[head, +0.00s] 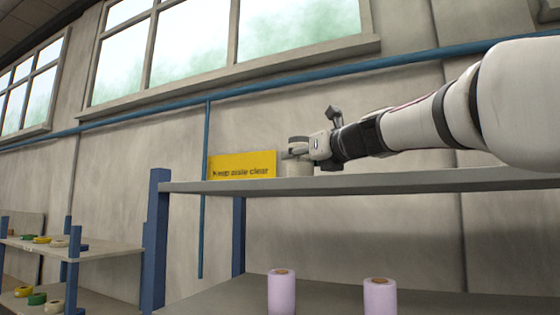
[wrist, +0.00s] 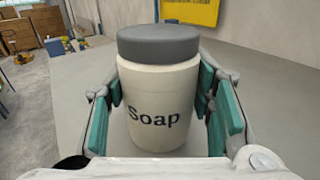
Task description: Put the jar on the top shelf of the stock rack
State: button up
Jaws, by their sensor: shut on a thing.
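The jar (wrist: 158,103) is cream with a grey lid and the word "Soap" on its front. It stands upright between the teal finger pads of my gripper (wrist: 161,82), which is shut on it. In the head view the jar (head: 297,169) is at the top shelf (head: 400,180) of the stock rack, near its left end, partly hidden by my gripper (head: 298,153). The jar's base is at or just above the shelf board; I cannot tell if it touches.
A yellow "Keep aisle clear" sign (head: 242,165) is on the wall behind. Two lilac rolls (head: 281,292) (head: 380,296) stand on the shelf below. A lower rack (head: 110,249) with tape rolls is at the left. The top shelf around the jar looks clear.

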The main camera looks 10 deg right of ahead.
jog(key=shift+s, duration=0.1)
jog(key=o, duration=1.4)
jog(key=shift+c, duration=0.2)
jog(key=shift+r, duration=0.1)
jog(key=b+v, duration=0.1)
jog(key=v, duration=1.1)
